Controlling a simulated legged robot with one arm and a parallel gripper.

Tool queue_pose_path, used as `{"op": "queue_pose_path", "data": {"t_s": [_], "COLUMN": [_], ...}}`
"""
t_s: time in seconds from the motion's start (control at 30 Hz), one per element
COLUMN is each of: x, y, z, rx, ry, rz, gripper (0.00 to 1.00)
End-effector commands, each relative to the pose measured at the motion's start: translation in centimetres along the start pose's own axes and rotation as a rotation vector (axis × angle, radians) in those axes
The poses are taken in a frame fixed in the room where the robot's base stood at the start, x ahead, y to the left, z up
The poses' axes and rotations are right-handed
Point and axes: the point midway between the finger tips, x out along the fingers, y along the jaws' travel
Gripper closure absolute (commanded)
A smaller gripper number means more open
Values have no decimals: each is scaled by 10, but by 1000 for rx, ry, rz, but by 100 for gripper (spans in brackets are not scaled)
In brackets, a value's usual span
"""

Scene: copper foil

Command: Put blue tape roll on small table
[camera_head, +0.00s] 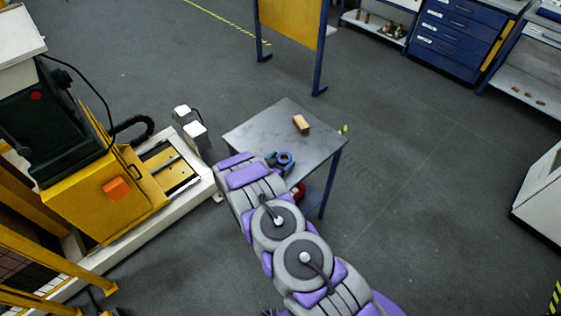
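The small table (267,124) is a grey metal-topped table with blue legs, in the middle of the head view. The blue tape roll (287,158) shows as a small blue ring near the table's front edge, close beside the end of my arm. I cannot tell whether it rests on the tabletop or is held. My purple and grey arm reaches up from the lower right and covers the front left part of the table. My gripper's fingers cannot be made out; the arm's end hides them.
A tan block (301,123) lies on the table's back right part. A red object (299,190) is partly visible below the tabletop. A yellow and green machine (100,190) stands at the left. Blue drawers (455,38) stand at the back right. The floor (425,160) right of the table is clear.

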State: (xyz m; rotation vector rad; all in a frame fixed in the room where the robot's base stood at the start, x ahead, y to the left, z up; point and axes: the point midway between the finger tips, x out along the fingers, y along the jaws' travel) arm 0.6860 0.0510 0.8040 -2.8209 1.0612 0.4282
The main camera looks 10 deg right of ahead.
Motion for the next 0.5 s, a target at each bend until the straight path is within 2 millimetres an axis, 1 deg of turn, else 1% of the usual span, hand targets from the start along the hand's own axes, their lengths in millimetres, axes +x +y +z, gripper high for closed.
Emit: {"op": "queue_pose_path", "data": {"t_s": [0.03,0.07,0.33,0.43,0.5], "x": [0,0,-1,-9,-19], "y": [0,0,0,-1,-2], "z": [0,0,-1,-1,-1], "rx": [0,0,0,0,1], "ry": [0,0,0,-1,-1], "rz": [0,0,0,-2,-3], "gripper": [14,11,11,11,11]}}
